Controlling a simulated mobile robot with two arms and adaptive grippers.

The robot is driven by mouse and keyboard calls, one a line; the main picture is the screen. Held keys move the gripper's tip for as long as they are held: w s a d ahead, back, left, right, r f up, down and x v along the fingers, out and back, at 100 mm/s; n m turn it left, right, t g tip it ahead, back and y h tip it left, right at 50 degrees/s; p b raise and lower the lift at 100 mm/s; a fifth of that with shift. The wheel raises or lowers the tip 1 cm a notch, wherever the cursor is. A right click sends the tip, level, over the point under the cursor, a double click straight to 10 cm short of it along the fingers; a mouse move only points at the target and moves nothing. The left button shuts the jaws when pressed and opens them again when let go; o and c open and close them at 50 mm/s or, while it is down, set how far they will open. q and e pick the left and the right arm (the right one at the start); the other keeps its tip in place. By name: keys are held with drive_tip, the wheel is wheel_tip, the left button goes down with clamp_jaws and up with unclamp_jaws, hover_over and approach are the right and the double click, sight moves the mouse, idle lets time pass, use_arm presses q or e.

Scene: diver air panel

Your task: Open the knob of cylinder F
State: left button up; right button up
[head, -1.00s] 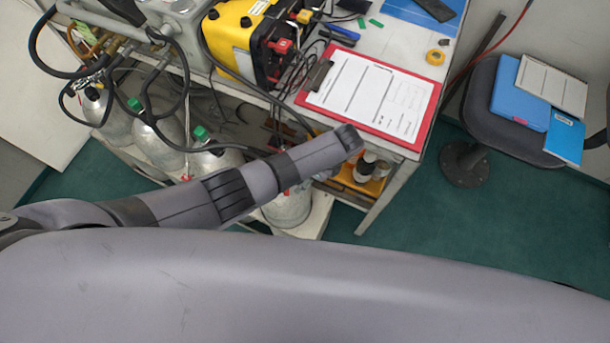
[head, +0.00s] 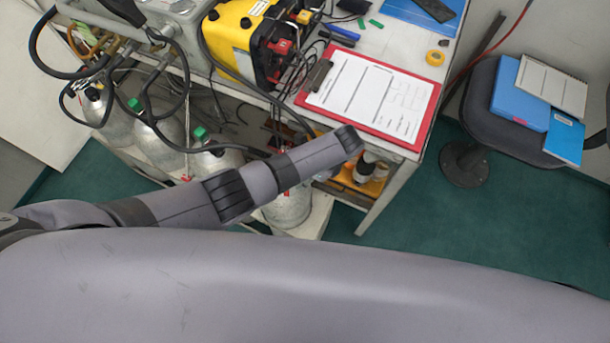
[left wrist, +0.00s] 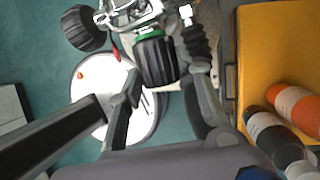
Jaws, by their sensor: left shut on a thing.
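In the left wrist view, a black ribbed knob (left wrist: 157,62) with a green ring sits between the two fingers of my left gripper (left wrist: 165,80). The gripper is shut on this knob, one finger on each side. A pale cylinder (left wrist: 143,128) shows below, partly hidden by a finger. In the head view, a grey cylinder (head: 288,210) stands under the bench, mostly covered by my left arm, which also hides the gripper and knob. I cannot read a letter on it. My right gripper is not in view.
A second black knob (left wrist: 83,28) and metal valve fittings lie close to the gripper. In the head view, several other cylinders (head: 160,135) with hoses stand left, below the bench (head: 405,165).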

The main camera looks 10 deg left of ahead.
use_arm(q)
drive_tip(key=shift+s+r+t+p, duration=0.2)
drive_tip(key=shift+t+p, duration=0.1)
drive_tip(key=shift+p, duration=0.3)
drive_tip(key=t+p, duration=0.1)
drive_tip(key=p, duration=0.1)
drive_tip(key=shift+s+t+h+p, duration=0.1)
drive_tip(key=shift+t+h+p, duration=0.2)
drive_tip(key=shift+p, duration=0.05)
drive_tip(key=shift+s+f+n+t+p, duration=0.2)
drive_tip(key=shift+n+t+p, duration=0.35)
drive_tip(key=shift+t, duration=0.45)
drive_tip(key=shift+f+t, duration=0.1)
drive_tip(key=shift+t, duration=0.9)
drive_tip(key=o, duration=1.2)
